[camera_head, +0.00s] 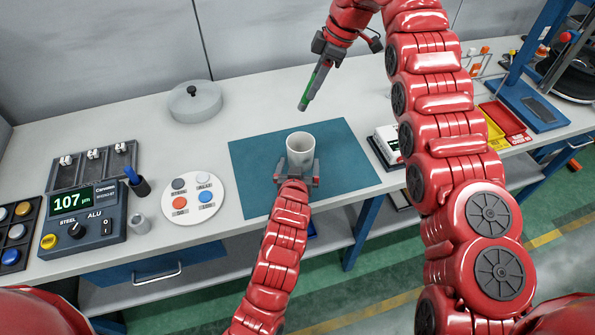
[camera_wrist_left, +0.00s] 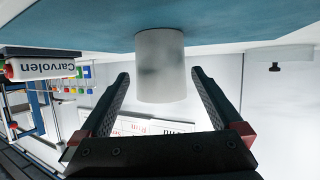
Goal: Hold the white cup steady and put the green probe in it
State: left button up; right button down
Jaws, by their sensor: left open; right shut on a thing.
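The white cup (camera_head: 300,146) stands upright on the teal mat (camera_head: 255,175). My left gripper (camera_head: 301,170) is open at the cup's near side, its fingers spread to the left and right of it. In the left wrist view, which is upside down, the cup (camera_wrist_left: 160,65) shows between the two open fingertips (camera_wrist_left: 160,76), with a gap on each side. My right gripper (camera_head: 324,58) is shut on the green probe (camera_head: 315,84). The probe hangs tilted, its dark tip down and left, above and behind the cup. The inside of the cup looks empty.
A round plate with coloured buttons (camera_head: 194,198) lies left of the mat. A meter box (camera_head: 84,218) and a small metal cylinder (camera_head: 140,223) stand further left. A round lidded dish (camera_head: 195,100) is at the back. The mat around the cup is clear.

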aim_at(302, 148)
pick_arm(q)
jog(key=x, duration=0.7)
jog(key=c, duration=1)
pick_arm(e)
notch_tip(302, 148, down, 13)
dwell(1.1)
jog(key=shift+r, duration=0.1)
jog(key=c, duration=0.6)
grip_release()
jog(key=v, duration=1.2)
